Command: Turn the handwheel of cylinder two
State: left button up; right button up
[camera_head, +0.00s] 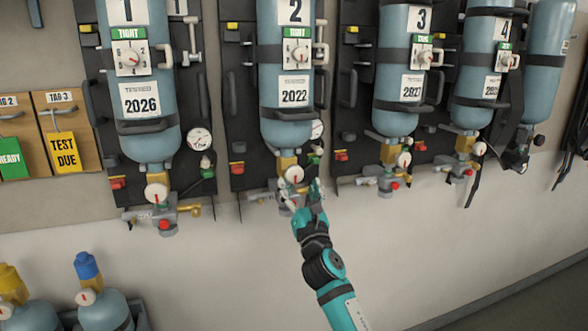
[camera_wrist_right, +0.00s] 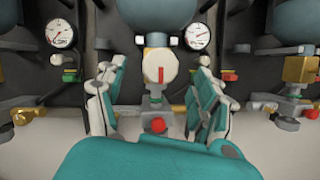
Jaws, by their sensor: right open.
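Cylinder two (camera_head: 287,95) is a blue-grey upright bottle labelled 2, with a green TIGHT tag and a 2022 test label. Below its neck is a white round handwheel (camera_head: 294,174) with a red mark. The handwheel also shows in the right wrist view (camera_wrist_right: 160,68), its red mark roughly vertical. My right gripper (camera_head: 302,193) is just below and in front of this handwheel. In the right wrist view its fingers (camera_wrist_right: 155,88) stand apart on either side of the handwheel, with no visible contact. My left gripper is not in view.
Cylinder one (camera_head: 138,85) hangs to the left, cylinder three (camera_head: 398,80) to the right, each with its own valve below. A red knob (camera_wrist_right: 157,125) sits under the handwheel. Gauges (camera_wrist_right: 197,36) flank it. Spare bottles (camera_head: 98,305) stand lower left. The wall below is bare.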

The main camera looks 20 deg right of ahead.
aim_at(296, 175)
jog(key=x, duration=0.4)
jog(key=shift+w+d, duration=0.1)
jog(key=shift+w, duration=0.25)
jog(key=shift+w+r, duration=0.25)
jog(key=shift+w, duration=0.25)
jog(key=shift+c, duration=0.3)
jog(key=c, duration=1.1)
